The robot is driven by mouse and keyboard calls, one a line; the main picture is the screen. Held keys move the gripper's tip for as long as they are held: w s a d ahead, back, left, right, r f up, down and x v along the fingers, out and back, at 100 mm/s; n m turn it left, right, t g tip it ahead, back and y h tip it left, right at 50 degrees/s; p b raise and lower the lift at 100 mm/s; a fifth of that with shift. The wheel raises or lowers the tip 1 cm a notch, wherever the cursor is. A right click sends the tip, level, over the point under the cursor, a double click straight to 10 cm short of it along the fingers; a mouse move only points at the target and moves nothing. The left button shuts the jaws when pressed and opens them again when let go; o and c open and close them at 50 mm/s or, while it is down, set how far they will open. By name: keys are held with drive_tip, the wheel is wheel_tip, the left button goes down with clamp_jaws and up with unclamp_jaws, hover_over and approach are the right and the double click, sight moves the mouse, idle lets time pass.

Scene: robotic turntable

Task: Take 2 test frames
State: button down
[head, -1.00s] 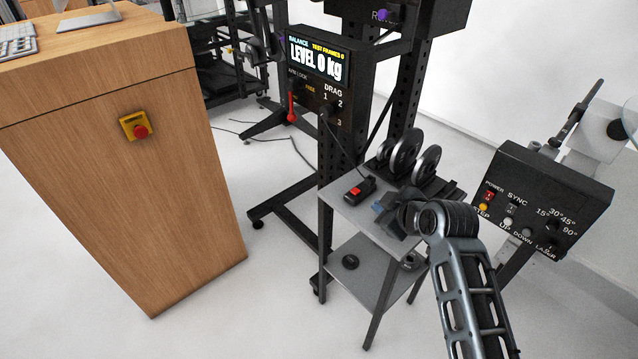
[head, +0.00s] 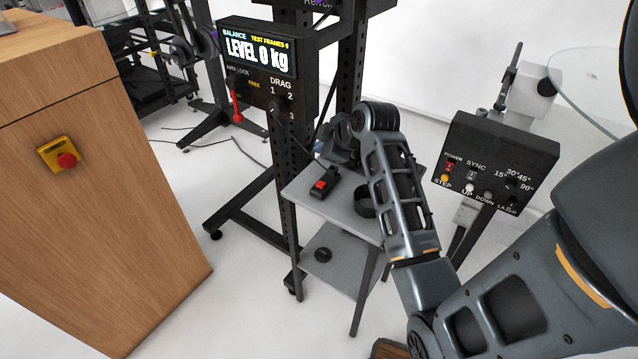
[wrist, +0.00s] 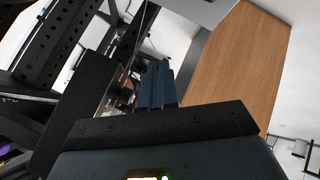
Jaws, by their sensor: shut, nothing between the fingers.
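The balance panel (head: 262,68) hangs on a black post at upper centre in the head view. A black hand remote with a red button (head: 323,185) lies on the small grey table (head: 345,212), with a cable running up to the panel. My gripper (head: 323,148) is above the table's back part, beyond the remote and partly hidden by my arm. Its blue fingers (wrist: 157,85) are together and empty in the wrist view.
A wooden cabinet (head: 100,200) with a yellow-and-red emergency button (head: 59,154) stands at left. A control box (head: 490,165) with several switches stands right of the table. A black ring (head: 364,203) lies on the tabletop.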

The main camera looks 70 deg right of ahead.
drive_tip(key=b, duration=0.7)
hover_over(323, 186)
wheel_tip(323, 186, down, 8)
drive_tip(key=shift+w+f, duration=0.1)
drive_tip(key=shift+f, duration=0.3)
idle(1.4)
drive_tip(key=shift+f, duration=0.35)
drive_tip(key=shift+f+b, duration=0.5)
idle(0.6)
idle(0.4)
drive_tip(key=shift+r+p, duration=0.85)
drive_tip(key=shift+r, duration=0.05)
drive_tip(key=shift+r, duration=0.1)
